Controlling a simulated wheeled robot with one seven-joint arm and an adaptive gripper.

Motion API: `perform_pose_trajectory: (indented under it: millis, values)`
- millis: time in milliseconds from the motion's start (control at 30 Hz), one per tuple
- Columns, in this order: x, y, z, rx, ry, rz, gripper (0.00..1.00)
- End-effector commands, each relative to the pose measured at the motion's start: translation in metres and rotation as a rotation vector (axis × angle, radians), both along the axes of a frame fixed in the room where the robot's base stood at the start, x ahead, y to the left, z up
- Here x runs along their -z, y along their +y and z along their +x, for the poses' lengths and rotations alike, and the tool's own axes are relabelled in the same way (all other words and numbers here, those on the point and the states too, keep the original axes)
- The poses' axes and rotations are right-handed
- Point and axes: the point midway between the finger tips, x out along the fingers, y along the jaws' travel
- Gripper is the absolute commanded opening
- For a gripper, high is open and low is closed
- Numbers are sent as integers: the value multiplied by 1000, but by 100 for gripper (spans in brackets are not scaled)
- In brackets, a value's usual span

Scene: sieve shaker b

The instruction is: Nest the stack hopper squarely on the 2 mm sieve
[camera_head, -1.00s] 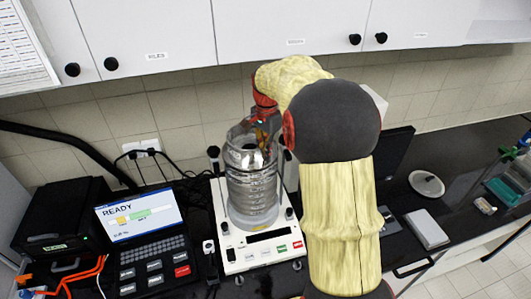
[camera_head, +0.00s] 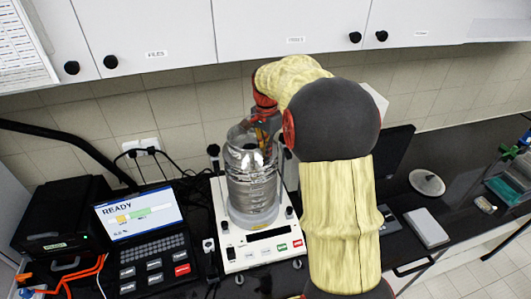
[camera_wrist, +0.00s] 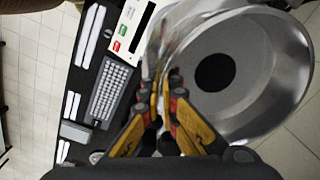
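The stack hopper (camera_head: 245,148), a shiny metal vessel, sits at the top of the metal sieve stack (camera_head: 252,190) in the head view. In the wrist view the hopper (camera_wrist: 275,95) shows as a wide bowl with a dark round opening at its bottom. My gripper (camera_wrist: 160,97) has its fingers close together on the hopper's rim wall. In the head view my gripper (camera_head: 264,118) is at the hopper's back right, partly hidden by my arm. I cannot read which sieve is the 2 mm one, nor tell whether the hopper is fully seated.
The stack stands on a white shaker base (camera_head: 262,255) with upright rods beside it. A control panel with a READY screen (camera_head: 140,215) is at left, next to a black box (camera_head: 62,215). A grey lid (camera_head: 427,182) and a flat grey box (camera_head: 427,228) lie at right.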

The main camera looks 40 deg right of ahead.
Motion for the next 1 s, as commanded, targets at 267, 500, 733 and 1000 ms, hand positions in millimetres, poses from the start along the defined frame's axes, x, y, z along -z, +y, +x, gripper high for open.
perform_pose_trajectory:
  millis: [267, 500, 733, 1000]
  values:
    - [3, 0, 1, 0, -2, -1, 0]
    - [3, 0, 0, 0, -2, -1, 3]
    - [3, 0, 0, 0, -1, 0, 16]
    - [4, 0, 0, 0, 0, 0, 26]
